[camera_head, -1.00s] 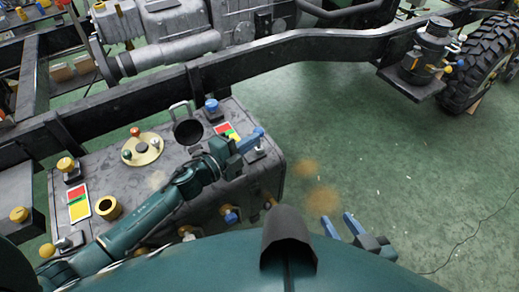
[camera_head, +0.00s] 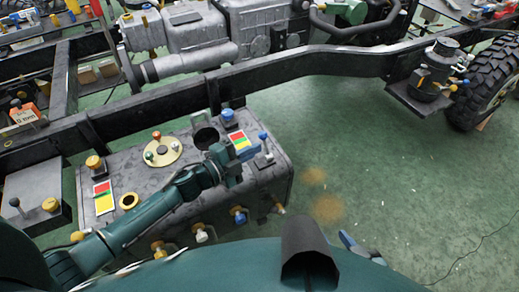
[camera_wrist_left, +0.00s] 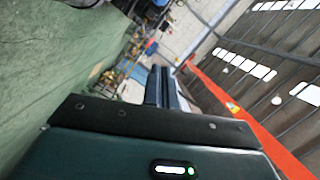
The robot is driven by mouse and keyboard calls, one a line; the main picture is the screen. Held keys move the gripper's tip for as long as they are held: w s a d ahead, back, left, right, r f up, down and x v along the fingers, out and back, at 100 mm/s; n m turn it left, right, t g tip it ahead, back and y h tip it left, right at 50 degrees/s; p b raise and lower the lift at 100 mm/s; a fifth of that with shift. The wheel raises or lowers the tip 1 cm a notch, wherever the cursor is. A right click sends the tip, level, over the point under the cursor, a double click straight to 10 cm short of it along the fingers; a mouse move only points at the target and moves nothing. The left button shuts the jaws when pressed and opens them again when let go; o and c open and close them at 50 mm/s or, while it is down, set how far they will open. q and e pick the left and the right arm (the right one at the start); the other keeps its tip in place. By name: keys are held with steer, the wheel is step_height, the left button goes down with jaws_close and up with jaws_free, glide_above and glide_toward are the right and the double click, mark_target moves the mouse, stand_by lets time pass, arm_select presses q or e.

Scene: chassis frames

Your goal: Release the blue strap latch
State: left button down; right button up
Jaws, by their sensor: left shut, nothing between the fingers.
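A dark grey box (camera_head: 178,190) hangs below the chassis rail and carries several fittings. A small blue-tipped fitting (camera_head: 262,136) stands at its right end, and a blue knob (camera_head: 228,114) stands on its far edge. Another blue knob (camera_head: 239,215) is on its near face. I cannot tell for sure which is the strap latch. My left gripper (camera_head: 238,160) is over the right part of the box, close to the blue-tipped fitting; contact is unclear. Its shut fingers show empty in the left wrist view (camera_wrist_left: 166,88). My right gripper (camera_head: 350,243) is low beside my base, partly hidden.
The black chassis rail (camera_head: 290,68) runs behind the box. Red-and-yellow labels (camera_head: 103,197), a round plate with knobs (camera_head: 161,150) and a dark round opening (camera_head: 206,137) are on the box top. Green floor (camera_head: 400,170) is open to the right.

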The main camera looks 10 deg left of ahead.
arm_select(q)
steer(key=v, duration=0.8)
steer(key=shift+w+a, duration=0.25)
steer(key=shift+a, duration=0.15)
steer(key=shift+s, duration=0.1)
